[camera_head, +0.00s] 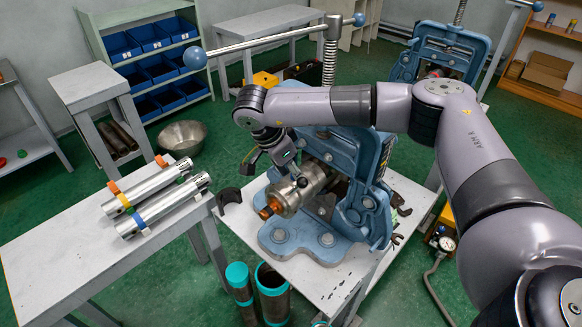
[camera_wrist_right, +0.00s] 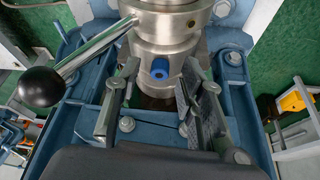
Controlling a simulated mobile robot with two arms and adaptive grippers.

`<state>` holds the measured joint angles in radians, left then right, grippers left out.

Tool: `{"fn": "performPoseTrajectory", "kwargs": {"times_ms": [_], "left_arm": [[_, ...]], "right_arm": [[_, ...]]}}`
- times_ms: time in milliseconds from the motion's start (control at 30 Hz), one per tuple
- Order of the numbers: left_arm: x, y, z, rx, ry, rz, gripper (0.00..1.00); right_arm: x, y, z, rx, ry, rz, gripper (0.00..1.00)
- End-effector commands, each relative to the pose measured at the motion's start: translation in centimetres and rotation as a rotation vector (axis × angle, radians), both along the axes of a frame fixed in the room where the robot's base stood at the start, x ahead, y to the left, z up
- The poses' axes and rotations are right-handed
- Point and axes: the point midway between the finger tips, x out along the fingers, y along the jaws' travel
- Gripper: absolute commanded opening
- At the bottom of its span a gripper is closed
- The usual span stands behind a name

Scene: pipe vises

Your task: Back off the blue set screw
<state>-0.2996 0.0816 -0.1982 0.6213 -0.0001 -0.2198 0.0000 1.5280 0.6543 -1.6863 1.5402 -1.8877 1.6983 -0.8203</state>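The blue set screw (camera_wrist_right: 160,68) sticks out of the side of a shiny metal collar (camera_wrist_right: 162,42) in the right wrist view. In the head view the metal fitting (camera_head: 297,187), with a copper-coloured end, sits in the blue vise (camera_head: 345,150); I cannot make out the screw there. My right gripper (camera_wrist_right: 154,92) is open, its two fingers apart on either side below the screw. No contact with the screw shows. In the head view the right gripper (camera_head: 272,160) is just above and behind the fitting. My left gripper is not in view.
A bar with a black ball end (camera_wrist_right: 42,86) slants off the collar in the wrist view. A table (camera_head: 70,245) with two metal tubes (camera_head: 160,200) stands at left. Teal-ended pipes (camera_head: 272,280) stand below the vise table. A metal bowl (camera_head: 183,138) lies on the floor.

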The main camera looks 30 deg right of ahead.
Motion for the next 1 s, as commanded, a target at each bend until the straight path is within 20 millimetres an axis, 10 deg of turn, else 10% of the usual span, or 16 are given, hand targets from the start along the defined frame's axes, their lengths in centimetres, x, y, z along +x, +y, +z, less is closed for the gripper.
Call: {"fn": "performPoseTrajectory", "kwargs": {"times_ms": [1000], "left_arm": [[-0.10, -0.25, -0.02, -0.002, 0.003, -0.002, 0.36]], "right_arm": [[0.02, 0.01, -0.03, 0.000, -0.001, 0.000, 0.00]]}}
